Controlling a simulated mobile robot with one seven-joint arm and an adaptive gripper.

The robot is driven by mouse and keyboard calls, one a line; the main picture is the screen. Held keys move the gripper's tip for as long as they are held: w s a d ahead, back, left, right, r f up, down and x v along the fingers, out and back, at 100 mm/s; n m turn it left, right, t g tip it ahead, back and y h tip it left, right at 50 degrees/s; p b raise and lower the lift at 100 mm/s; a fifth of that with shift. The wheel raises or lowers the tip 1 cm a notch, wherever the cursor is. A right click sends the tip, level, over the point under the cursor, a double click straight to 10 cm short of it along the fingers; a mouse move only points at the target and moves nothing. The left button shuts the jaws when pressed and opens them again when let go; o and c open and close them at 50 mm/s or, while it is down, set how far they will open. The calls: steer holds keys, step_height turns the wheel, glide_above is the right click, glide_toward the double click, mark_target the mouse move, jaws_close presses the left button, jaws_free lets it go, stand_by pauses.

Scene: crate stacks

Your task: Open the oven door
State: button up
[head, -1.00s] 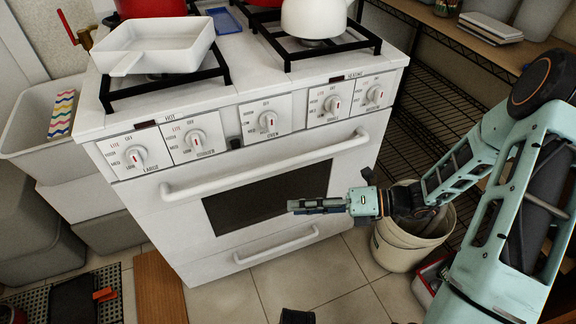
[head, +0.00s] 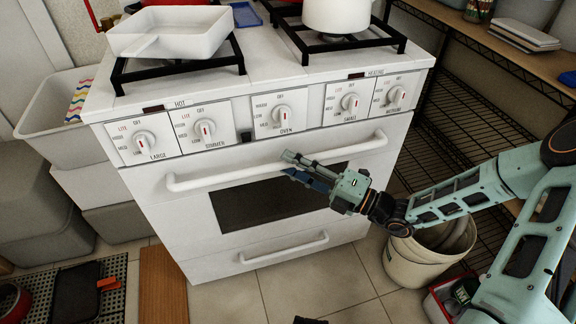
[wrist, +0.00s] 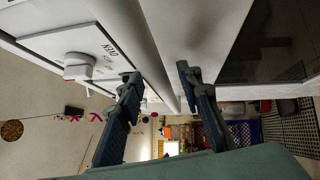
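The white oven has a front door (head: 190,215) that is shut, with a dark window (head: 265,203). A white bar handle (head: 225,177) runs across the door's top. My gripper (head: 290,164) is at the middle of this handle, one finger above the bar and one below in the head view. In the wrist view my gripper (wrist: 160,85) has its two fingers spread apart. The handle (wrist: 152,50) runs in the gap between them, with no clear contact. The oven knob (wrist: 78,68) shows beside the left finger. The stretch of handle behind the fingers is partly hidden.
A lower drawer handle (head: 285,248) is below the door. A white pan (head: 170,35) and a white kettle (head: 338,15) stand on the stove top. A beige bucket (head: 415,265) stands under my arm, beside a wire rack (head: 465,130). Tiled floor before the oven is partly clear.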

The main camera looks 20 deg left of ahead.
steer(key=shift+x, duration=0.75)
jaws_close()
